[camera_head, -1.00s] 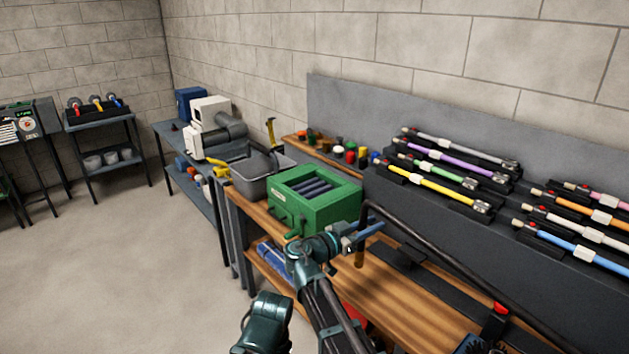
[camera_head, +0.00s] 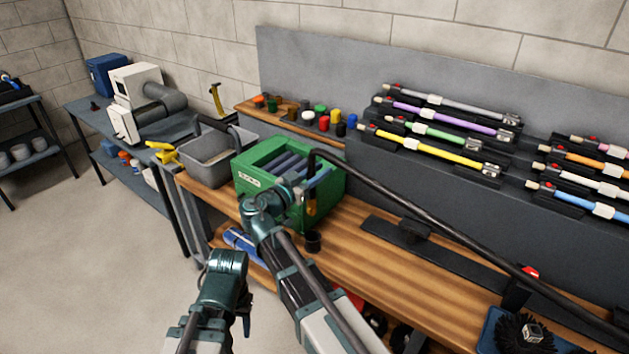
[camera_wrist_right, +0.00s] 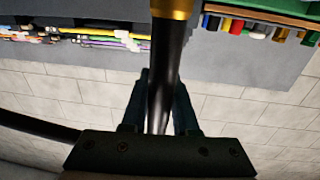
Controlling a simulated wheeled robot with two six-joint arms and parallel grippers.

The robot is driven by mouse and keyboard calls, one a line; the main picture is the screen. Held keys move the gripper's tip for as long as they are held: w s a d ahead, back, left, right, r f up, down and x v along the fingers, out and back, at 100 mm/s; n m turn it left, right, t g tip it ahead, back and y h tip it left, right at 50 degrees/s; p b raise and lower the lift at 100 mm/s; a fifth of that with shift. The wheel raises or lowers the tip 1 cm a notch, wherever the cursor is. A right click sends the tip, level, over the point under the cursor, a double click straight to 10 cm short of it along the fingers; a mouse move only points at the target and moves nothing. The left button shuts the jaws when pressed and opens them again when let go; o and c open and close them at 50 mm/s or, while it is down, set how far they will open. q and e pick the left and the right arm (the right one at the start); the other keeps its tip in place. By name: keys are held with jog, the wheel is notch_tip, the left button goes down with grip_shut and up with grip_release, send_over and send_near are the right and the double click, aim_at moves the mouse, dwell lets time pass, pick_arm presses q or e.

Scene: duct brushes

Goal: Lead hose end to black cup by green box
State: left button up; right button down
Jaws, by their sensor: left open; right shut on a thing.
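The black hose (camera_head: 420,217) arches up from the right, and its end with a brass-coloured tip (camera_head: 311,208) hangs down in front of the green box (camera_head: 258,183). My right gripper (camera_head: 318,180) is shut on the hose just above that tip. In the right wrist view the hose (camera_wrist_right: 163,85) runs between the two fingers, with the brass fitting (camera_wrist_right: 172,8) at the top edge. The small black cup (camera_head: 313,241) stands on the bench by the box's front corner, below the tip and apart from it. My left gripper (camera_head: 246,312) is open and empty, low in front of the bench.
A grey bin (camera_head: 207,165) stands left of the green box. Colored caps (camera_head: 322,120) and racked brush rods (camera_head: 430,150) line the back. A dark bar (camera_head: 440,248) lies on the wooden bench (camera_head: 375,270), with a black brush (camera_head: 525,334) at front right.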

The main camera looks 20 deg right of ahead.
pick_arm(q)
notch_tip(320, 180, down, 2)
jog(key=shift+f+b, duration=0.15)
jog(key=shift+b, duration=0.35)
pick_arm(e)
notch_tip(320, 180, down, 2)
jog(key=shift+w+d+f+n+t+y, duration=0.15)
jog(key=shift+n+t+y, duration=0.15)
jog(key=shift+n+t, duration=0.15)
pick_arm(q)
notch_tip(320, 180, down, 6)
jog(key=b, duration=0.5)
jog(key=shift+b, duration=0.4)
pick_arm(e)
notch_tip(320, 180, down, 6)
jog(key=shift+r, duration=0.15)
pick_arm(q)
notch_tip(320, 180, down, 5)
jog(key=b, duration=0.5)
jog(key=shift+f+b, duration=0.2)
jog(key=shift+b, duration=0.1)
pick_arm(e)
notch_tip(320, 180, down, 6)
jog(key=shift+r, duration=0.2)
